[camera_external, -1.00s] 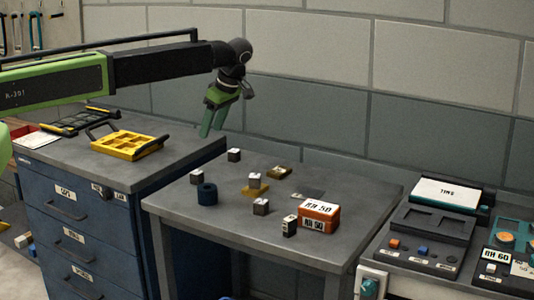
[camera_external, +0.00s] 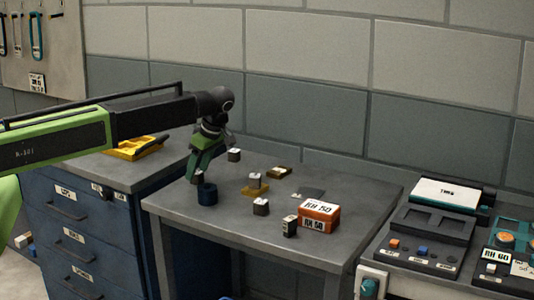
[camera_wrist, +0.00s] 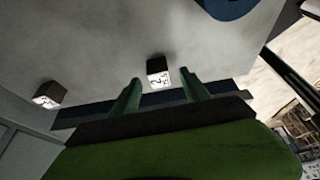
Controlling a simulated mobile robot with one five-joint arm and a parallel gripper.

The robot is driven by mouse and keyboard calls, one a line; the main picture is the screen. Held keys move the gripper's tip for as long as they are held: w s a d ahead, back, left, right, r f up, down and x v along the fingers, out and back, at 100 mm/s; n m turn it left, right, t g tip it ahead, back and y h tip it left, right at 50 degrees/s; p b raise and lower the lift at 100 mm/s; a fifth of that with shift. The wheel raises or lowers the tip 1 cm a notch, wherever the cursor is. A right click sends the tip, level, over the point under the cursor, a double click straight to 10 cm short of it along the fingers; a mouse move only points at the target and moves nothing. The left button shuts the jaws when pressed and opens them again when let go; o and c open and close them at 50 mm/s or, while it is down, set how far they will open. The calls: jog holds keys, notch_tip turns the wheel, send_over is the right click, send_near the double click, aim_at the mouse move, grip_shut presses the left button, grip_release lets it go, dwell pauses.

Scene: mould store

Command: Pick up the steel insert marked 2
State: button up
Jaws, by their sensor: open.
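In the wrist view, a small dark block with a white face marked with what looks like a 2 (camera_wrist: 158,70) sits on the grey table, beyond and between my fingertips. It is not between the jaws and appears apart from them. My gripper (camera_wrist: 160,86) is open and empty, with its two green fingers spread.
A second marked block (camera_wrist: 49,95) lies left in the wrist view. On the table are a yellow-based block (camera_external: 255,181), a dark block (camera_external: 261,207), another block (camera_external: 289,226) and an orange box (camera_external: 319,214). A yellow tray (camera_external: 125,151) is on the blue cabinet.

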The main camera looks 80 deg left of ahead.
jog(key=shift+b+x, duration=0.35)
jog(key=shift+x, duration=0.75)
jog(key=shift+r, duration=0.1)
jog(key=shift+c, duration=0.3)
grip_shut()
